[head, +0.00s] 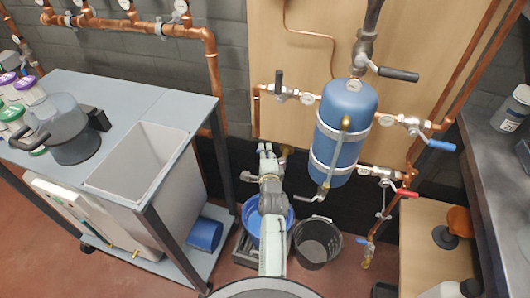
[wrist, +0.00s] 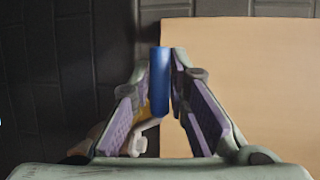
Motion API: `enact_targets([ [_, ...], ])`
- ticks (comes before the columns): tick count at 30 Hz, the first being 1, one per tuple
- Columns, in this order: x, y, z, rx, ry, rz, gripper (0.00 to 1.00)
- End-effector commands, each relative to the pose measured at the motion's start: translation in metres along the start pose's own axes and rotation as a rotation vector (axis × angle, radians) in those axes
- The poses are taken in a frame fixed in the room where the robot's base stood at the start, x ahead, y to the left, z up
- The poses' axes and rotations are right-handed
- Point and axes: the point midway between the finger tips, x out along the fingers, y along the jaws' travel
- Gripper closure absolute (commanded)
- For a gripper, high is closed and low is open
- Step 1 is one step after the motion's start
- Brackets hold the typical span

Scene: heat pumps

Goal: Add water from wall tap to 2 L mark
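The wall tap (head: 286,151) is a small brass fitting low on the wall, left of the blue tank. My gripper (head: 266,148) is at the tap, just left of its brass body. In the wrist view, a blue tap lever (wrist: 159,82) stands upright between my purple-padded fingers (wrist: 161,62), which close in on both sides of it. Brass and grey tap parts (wrist: 118,132) show below left. A blue bucket (head: 249,225) stands on the floor below the tap, partly hidden by my arm. A black bucket (head: 317,242) stands right of it. No volume mark or water can be made out.
The blue tank (head: 344,135) with valves and copper pipes hangs close right of my gripper. A grey table (head: 130,105) with a deep sink tub (head: 140,165) stands left. A dark bench (head: 495,170) is at the right edge. Red floor shows between them.

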Motion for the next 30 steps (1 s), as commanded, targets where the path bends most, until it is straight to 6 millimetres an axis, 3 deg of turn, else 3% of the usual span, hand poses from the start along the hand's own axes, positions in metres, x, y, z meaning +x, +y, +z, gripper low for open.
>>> enact_targets([
  [6,0.0001,-0.0001,0.0000,0.000,0.000,0.000,1.00],
  [30,-0.0006,0.0053,-0.0022,-0.003,-0.034,0.008,1.00],
])
